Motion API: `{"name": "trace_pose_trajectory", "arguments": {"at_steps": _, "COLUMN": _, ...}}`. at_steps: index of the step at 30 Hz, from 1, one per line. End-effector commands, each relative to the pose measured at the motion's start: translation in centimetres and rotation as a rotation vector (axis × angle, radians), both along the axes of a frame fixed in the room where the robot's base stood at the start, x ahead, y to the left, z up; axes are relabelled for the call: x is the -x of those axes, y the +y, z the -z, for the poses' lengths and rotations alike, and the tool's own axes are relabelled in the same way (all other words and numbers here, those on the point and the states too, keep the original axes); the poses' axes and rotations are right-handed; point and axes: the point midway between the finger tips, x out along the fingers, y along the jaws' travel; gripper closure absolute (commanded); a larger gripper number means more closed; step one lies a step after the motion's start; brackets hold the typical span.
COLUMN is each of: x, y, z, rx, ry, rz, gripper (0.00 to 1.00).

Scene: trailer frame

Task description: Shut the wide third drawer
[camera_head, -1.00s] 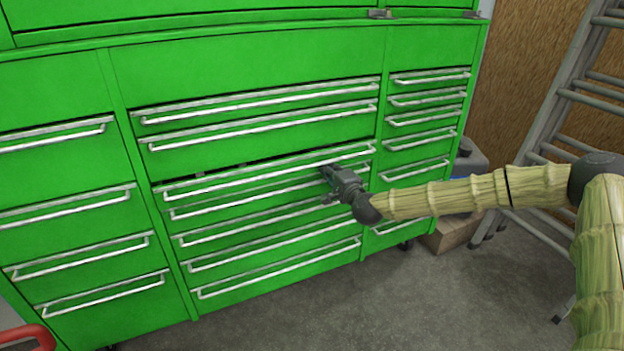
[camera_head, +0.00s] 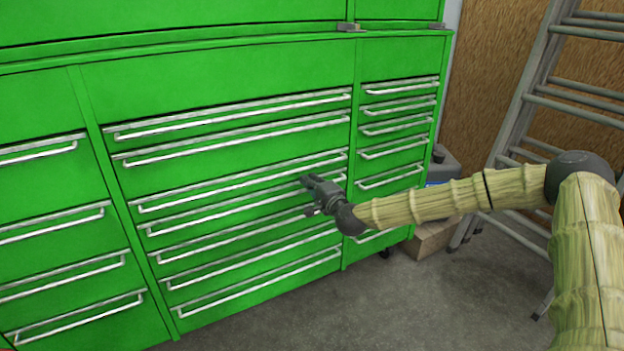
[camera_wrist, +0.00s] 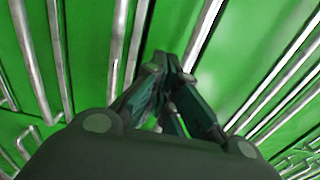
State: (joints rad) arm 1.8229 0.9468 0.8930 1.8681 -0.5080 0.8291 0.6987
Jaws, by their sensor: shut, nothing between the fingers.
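The wide third drawer (camera_head: 225,185) is in the middle column of the green cabinet, with a long silver bar handle. Its front looks level with the drawers around it, and no dark gap shows above it. My gripper (camera_head: 308,181) is at the right part of this drawer's front, by its handle. The gripper hides a small part of the front, and I cannot tell whether the tips touch it. In the wrist view my gripper (camera_wrist: 168,66) has its fingertips together and holds nothing, with green fronts and silver handles behind it.
Other drawers of the cabinet (camera_head: 215,75) look shut, in narrower columns left and right. A metal ladder (camera_head: 530,110) leans at the right. A cardboard box (camera_head: 432,240) and a grey container (camera_head: 445,168) stand beside the cabinet. The grey floor (camera_head: 420,310) in front is clear.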

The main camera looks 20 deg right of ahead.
Motion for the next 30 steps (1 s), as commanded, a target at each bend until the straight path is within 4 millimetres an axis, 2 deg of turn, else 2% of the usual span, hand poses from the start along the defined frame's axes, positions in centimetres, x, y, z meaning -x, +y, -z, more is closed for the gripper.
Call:
{"name": "trace_pose_trajectory", "arguments": {"at_steps": 6, "x": 4.5, "y": -1.2, "z": 0.0, "rx": 0.001, "ry": 0.003, "rz": 0.004, "gripper": 1.00}}
{"name": "trace_pose_trajectory", "arguments": {"at_steps": 12, "x": 7.8, "y": -1.9, "z": 0.0, "rx": -0.001, "ry": 0.003, "rz": 0.006, "gripper": 1.00}}
{"name": "trace_pose_trajectory", "arguments": {"at_steps": 18, "x": 9.6, "y": -2.1, "z": 0.1, "rx": 0.001, "ry": 0.003, "rz": 0.004, "gripper": 1.00}}
{"name": "trace_pose_trajectory", "arguments": {"at_steps": 25, "x": 10.2, "y": -1.9, "z": 0.3, "rx": 0.003, "ry": 0.005, "rz": 0.000, "gripper": 1.00}}
{"name": "trace_pose_trajectory", "arguments": {"at_steps": 28, "x": 10.5, "y": -0.6, "z": 1.4, "rx": 0.017, "ry": 0.027, "rz": -0.020, "gripper": 1.00}}
{"name": "trace_pose_trajectory", "arguments": {"at_steps": 30, "x": 11.1, "y": 1.1, "z": 3.1, "rx": 0.039, "ry": 0.062, "rz": -0.048, "gripper": 1.00}}
